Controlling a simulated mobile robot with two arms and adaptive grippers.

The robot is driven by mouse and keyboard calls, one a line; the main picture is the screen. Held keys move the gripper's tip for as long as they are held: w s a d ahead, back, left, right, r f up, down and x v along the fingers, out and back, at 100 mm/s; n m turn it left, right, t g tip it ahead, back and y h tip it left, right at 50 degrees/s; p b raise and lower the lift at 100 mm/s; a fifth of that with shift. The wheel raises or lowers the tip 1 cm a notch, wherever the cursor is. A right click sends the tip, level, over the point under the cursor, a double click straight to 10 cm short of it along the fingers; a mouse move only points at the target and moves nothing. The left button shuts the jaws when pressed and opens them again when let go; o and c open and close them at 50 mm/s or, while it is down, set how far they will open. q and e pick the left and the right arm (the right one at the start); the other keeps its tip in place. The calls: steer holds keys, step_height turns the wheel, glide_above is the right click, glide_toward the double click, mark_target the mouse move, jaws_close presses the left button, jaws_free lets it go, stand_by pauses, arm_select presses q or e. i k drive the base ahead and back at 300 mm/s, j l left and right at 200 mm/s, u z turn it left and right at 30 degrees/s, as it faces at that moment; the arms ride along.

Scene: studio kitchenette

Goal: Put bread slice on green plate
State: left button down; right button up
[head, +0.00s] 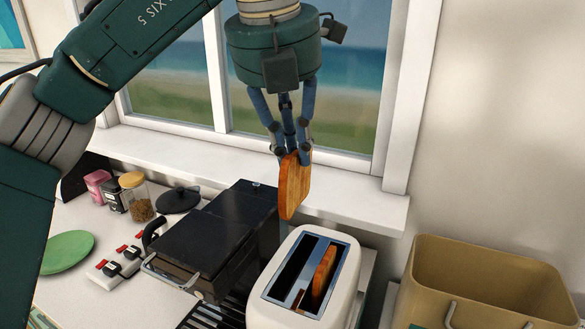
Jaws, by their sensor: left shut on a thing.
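My left gripper (293,148) is shut on a bread slice (293,188), toasted brown, held upright by its top edge. The slice hangs in the air above the back of the white toaster (267,312). A second bread slice (323,275) sits in the toaster's right slot; the left slot looks mostly empty. The green plate (67,251) lies on the counter at the far left, bare, partly hidden behind my left arm. My right gripper does not show.
A black grill press (215,240) stands between plate and toaster. Beside it are a switch panel (118,265), a black lid (180,199), a glass jar (138,200) and small tins. A tan bin (490,280) is at right. The window sill (340,200) runs behind.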

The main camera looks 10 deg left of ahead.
mark_target(62, 256)
steer(key=j+u, duration=0.4)
steer(key=j, duration=1)
steer(key=k, duration=0.05)
